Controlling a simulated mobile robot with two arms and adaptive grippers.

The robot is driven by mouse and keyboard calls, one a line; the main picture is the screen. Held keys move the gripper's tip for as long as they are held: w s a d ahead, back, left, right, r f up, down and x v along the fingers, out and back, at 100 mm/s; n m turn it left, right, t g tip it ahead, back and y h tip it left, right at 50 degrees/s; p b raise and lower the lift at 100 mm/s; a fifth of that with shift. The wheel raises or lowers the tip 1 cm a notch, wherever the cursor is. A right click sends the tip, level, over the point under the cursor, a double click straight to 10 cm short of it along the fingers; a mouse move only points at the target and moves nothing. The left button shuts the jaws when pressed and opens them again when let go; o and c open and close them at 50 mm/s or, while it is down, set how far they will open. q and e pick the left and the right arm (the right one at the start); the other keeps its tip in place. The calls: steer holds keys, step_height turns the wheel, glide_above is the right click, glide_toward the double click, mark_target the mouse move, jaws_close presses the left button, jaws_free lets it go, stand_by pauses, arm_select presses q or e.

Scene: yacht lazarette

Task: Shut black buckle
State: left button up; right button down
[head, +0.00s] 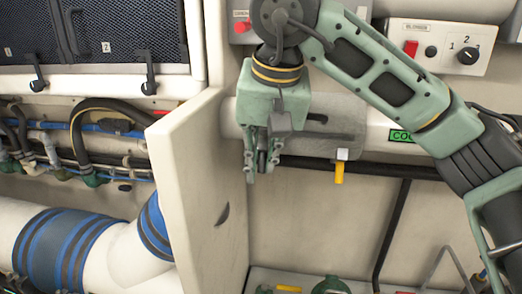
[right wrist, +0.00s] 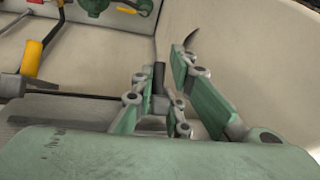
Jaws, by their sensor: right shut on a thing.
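My right gripper (head: 262,166) points down in front of the grey wrap (head: 345,138) around the white pipe, just right of the pale upright panel. Its fingers are closed on a small dark piece (head: 262,160), which I take to be the black buckle. In the right wrist view, the dark piece (right wrist: 158,76) stands between the fingers of the gripper (right wrist: 160,85). The fingers and palm hide much of it, so I cannot tell whether it is open or closed. My left gripper is not in view.
The pale upright panel (head: 190,165) stands close to the left of the gripper. A yellow-handled lever (head: 339,172) hangs to its right. A switch box (head: 437,48) is on the upper right wall. Hoses and a blue-banded white pipe (head: 60,250) fill the left.

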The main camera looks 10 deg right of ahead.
steer(key=g+p, duration=0.1)
steer(key=p, duration=0.1)
steer(key=r+g+p, duration=0.1)
steer(key=shift+w+d+r+y+p, duration=0.2)
steer(key=shift+w+r+y+p, duration=0.1)
steer(key=shift+p, duration=0.1)
steer(key=shift+w+f+g+p, duration=0.1)
steer(key=shift+g+p, duration=0.4)
steer(key=shift+f, duration=0.1)
steer(key=c, duration=2.1)
jaws_free()
steer(key=shift+o, duration=1)
steer(key=shift+d, duration=0.25)
steer(key=shift+a+r, duration=0.1)
steer(key=shift+r, duration=0.3)
step_height(320, 180, up, 11)
steer(key=d, duration=0.2)
steer(key=shift+s, duration=0.3)
